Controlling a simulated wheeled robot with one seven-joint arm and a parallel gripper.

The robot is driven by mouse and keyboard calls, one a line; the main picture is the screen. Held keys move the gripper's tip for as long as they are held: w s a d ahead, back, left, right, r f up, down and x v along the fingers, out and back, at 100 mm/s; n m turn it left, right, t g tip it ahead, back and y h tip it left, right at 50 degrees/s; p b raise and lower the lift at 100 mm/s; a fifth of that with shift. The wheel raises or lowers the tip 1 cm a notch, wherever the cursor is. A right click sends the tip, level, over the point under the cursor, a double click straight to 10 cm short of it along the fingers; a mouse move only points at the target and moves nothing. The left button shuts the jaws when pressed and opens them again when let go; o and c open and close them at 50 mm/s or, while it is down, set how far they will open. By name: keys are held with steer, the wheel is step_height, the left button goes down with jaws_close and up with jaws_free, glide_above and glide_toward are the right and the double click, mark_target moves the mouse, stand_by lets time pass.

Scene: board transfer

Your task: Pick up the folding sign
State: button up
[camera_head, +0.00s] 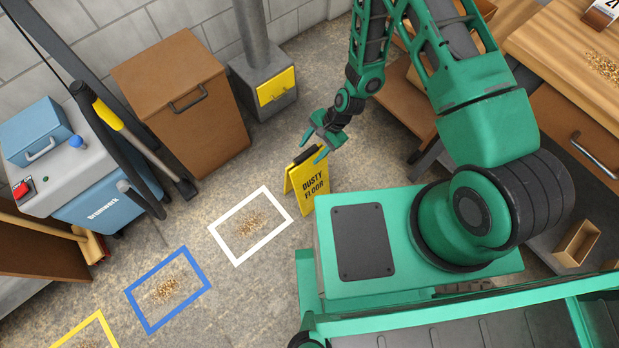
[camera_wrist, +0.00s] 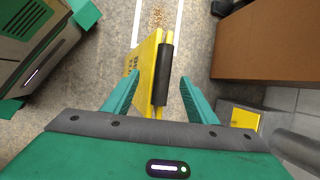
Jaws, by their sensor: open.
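The folding sign (camera_head: 308,187) is yellow with dark lettering that reads "DUSTY FLOOR" and a black grip along its top. It stands upright on the floor beside my green base. In the wrist view the sign (camera_wrist: 146,62) shows from above, with its black grip (camera_wrist: 163,75) between my fingers. My gripper (camera_head: 319,148) is open just above the sign's top. In the wrist view the two green fingers of my gripper (camera_wrist: 158,92) lie on either side of the black grip, with a gap on each side.
A white floor frame (camera_head: 262,254) around a pile of debris lies left of the sign. A blue frame (camera_head: 136,311) and a yellow frame (camera_head: 62,334) lie farther left. A brown cabinet (camera_head: 200,120) and a grey post unit (camera_head: 262,98) stand behind. A wooden workbench (camera_head: 560,45) stands right.

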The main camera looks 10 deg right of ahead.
mark_target(309, 153)
steer(key=shift+x, duration=1.85)
steer(key=shift+c, duration=0.7)
jaws_close()
